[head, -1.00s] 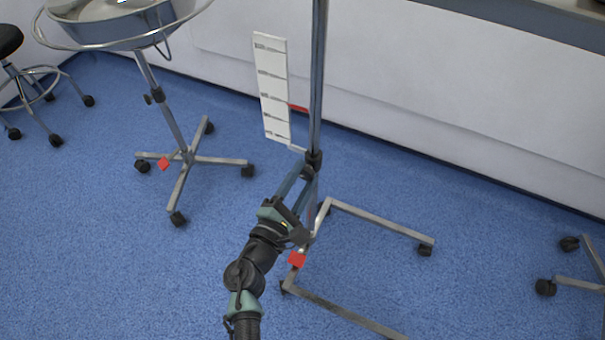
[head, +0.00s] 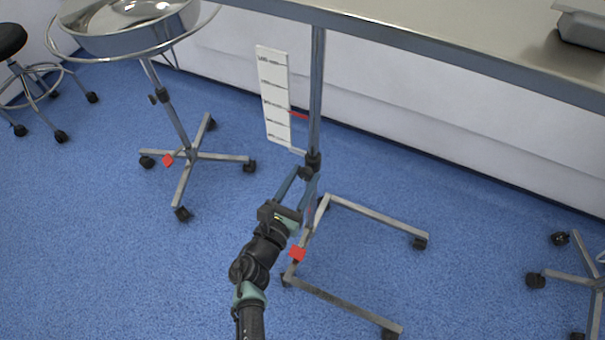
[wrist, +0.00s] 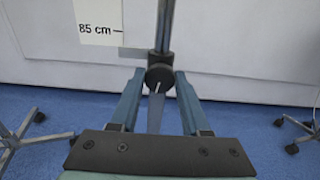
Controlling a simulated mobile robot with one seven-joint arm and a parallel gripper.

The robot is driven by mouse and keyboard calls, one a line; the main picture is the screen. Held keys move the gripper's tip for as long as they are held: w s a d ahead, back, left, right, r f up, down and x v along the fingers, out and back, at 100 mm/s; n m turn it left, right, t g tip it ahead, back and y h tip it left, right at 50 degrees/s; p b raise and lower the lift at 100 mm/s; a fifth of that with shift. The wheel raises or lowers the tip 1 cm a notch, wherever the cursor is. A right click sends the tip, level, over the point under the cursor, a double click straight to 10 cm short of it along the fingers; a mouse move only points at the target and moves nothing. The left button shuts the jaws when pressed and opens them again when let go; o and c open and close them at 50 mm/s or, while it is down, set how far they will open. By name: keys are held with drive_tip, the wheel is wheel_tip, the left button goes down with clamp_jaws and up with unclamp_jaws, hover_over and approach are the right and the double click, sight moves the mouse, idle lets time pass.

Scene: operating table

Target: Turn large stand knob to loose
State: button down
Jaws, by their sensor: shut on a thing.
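The large stand (head: 316,90) has a grey pole with a dark collar low down, and a wide metal top (head: 420,30) at upper right in the head view. The dark round stand knob (wrist: 159,77) faces me in the wrist view, with a pale, slightly slanted line on its lower part. My gripper (head: 306,172) is at the collar in the head view. In the wrist view my gripper (wrist: 159,78) has its two blue-grey fingers on either side of the knob, shut on it. The fingers hide the knob's sides.
A height scale (head: 273,95) hangs behind the pole, with a red pointer (head: 299,115). A basin stand (head: 135,30) is at left, a stool (head: 10,40) beyond it. The stand's wheeled base (head: 340,302) and a red marker (head: 297,253) are beside my arm.

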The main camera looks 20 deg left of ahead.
drive_tip(key=shift+n+p, duration=0.5)
drive_tip(key=shift+n, duration=0.7)
drive_tip(key=shift+c, duration=1.9)
unclamp_jaws()
drive_tip(key=s+p, duration=0.3)
drive_tip(key=s, duration=1)
drive_tip(key=shift+a, duration=0.25)
